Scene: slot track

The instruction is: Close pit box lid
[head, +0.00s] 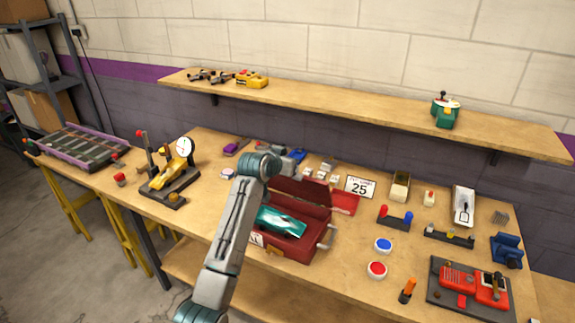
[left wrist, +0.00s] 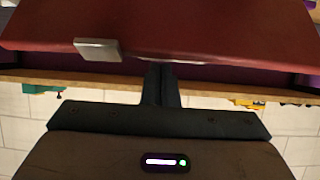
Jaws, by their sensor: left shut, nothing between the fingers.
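The red pit box (head: 291,249) stands open on the bench, with a teal car body (head: 282,221) inside. Its lid (head: 302,192) is raised at the back and partly hidden by my left arm. In the left wrist view the lid (left wrist: 200,32) fills the top of the picture, with a metal latch (left wrist: 98,49) on its edge. My left gripper (left wrist: 160,82) is shut and empty, its fingers reaching to the lid's edge; I cannot tell whether they touch it. In the head view its fingertips are not clearly visible. My right gripper is not in view.
Blue (head: 384,245) and red (head: 377,269) round buttons lie right of the box. A gauge stand (head: 172,174) is at the left. A wall shelf (head: 350,108) runs above the bench.

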